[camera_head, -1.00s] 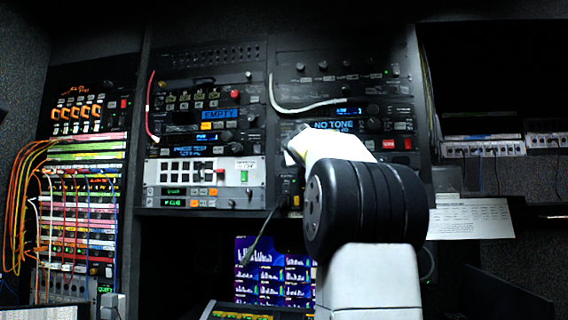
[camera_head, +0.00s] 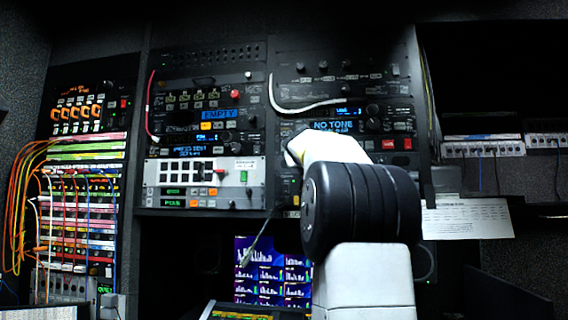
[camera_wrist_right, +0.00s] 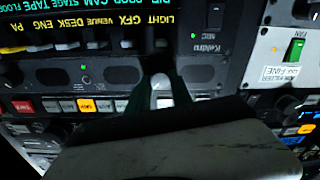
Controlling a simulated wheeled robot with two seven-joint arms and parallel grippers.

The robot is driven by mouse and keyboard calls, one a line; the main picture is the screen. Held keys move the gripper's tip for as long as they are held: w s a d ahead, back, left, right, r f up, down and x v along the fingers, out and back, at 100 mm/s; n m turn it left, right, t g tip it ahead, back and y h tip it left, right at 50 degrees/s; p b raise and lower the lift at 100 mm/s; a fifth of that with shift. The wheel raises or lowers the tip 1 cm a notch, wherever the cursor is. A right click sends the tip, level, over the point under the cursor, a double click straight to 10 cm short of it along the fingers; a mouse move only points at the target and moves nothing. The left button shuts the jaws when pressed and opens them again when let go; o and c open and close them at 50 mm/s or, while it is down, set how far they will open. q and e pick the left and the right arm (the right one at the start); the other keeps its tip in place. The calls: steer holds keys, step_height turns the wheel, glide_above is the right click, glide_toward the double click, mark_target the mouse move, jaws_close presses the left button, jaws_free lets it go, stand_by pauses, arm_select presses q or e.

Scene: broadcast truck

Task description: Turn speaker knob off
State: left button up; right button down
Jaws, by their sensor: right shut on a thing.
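A small pale knob (camera_wrist_right: 161,82) sits on a dark rack panel (camera_wrist_right: 205,78) in the right wrist view. My right gripper (camera_wrist_right: 161,92) has its two dark fingers on either side of this knob and is shut on it. Whether it is the speaker knob cannot be read from its labels. In the head view my right arm reaches up to the lower part of the right-hand rack (camera_head: 290,170), and its black and white links hide the fingers and the knob. My left gripper is not in view.
In the wrist view, a labelled display (camera_wrist_right: 85,15) lies above a row of lit buttons (camera_wrist_right: 85,105), with a green switch (camera_wrist_right: 295,50) to the right. In the head view, a hanging cable (camera_head: 258,238) is left of my arm and a paper sheet (camera_head: 468,218) right.

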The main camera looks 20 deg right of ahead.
steer(key=shift+f+n+g+h, duration=0.1)
steer(key=shift+n+g+h, duration=0.1)
steer(key=shift+n, duration=8.55)
steer(key=shift+f+n+g+h, duration=0.1)
steer(key=shift+n+h, duration=0.1)
steer(key=shift+n, duration=8.55)
steer(key=shift+r, duration=0.1)
